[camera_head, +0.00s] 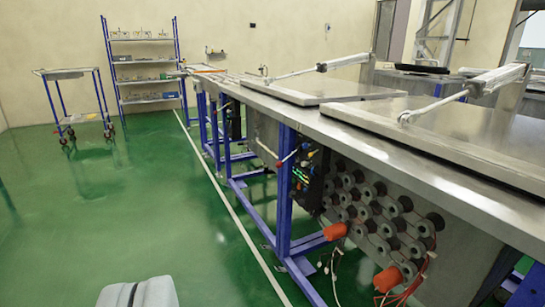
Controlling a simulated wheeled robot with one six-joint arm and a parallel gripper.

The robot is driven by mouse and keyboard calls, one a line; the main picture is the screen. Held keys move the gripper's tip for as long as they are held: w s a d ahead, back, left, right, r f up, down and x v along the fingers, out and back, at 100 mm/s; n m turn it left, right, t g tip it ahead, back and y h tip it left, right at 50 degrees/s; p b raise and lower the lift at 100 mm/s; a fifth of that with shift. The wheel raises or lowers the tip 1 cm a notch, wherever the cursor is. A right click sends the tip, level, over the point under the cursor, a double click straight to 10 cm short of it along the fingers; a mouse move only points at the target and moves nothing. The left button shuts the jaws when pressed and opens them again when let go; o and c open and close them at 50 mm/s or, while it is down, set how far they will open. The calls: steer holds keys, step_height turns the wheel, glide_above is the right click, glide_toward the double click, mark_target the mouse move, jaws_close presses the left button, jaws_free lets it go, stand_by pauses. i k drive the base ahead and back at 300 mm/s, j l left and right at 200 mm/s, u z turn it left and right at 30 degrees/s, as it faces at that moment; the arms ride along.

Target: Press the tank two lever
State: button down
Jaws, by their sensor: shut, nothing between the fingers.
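A long steel bench (365,140) with blue legs runs along the right, carrying flat tank lids, a nearer lid (440,125) and a farther lid (320,90), both lying down. A small control panel (303,178) with coloured knobs and lit green marks sits under the bench edge. A small red-tipped lever (289,158) sticks out to the left beside it; I cannot tell which tank it serves. My gripper (136,289) shows at the bottom edge, light grey, shut and empty. It is well apart from the panel and lever, lower and to the left.
Several round grey fittings (375,205) and orange plugs (387,279) project from the near tank's side. Loose cables hang below. A blue trolley (68,75) and shelf rack (145,65) stand at the back left. The green floor (130,210) left of the white line is clear.

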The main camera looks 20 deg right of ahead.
mark_target(278, 165)
steer(key=i+l, duration=0.4)
steer(key=i, duration=0.2)
steer(key=i+l, duration=0.35)
steer(key=i, duration=0.2)
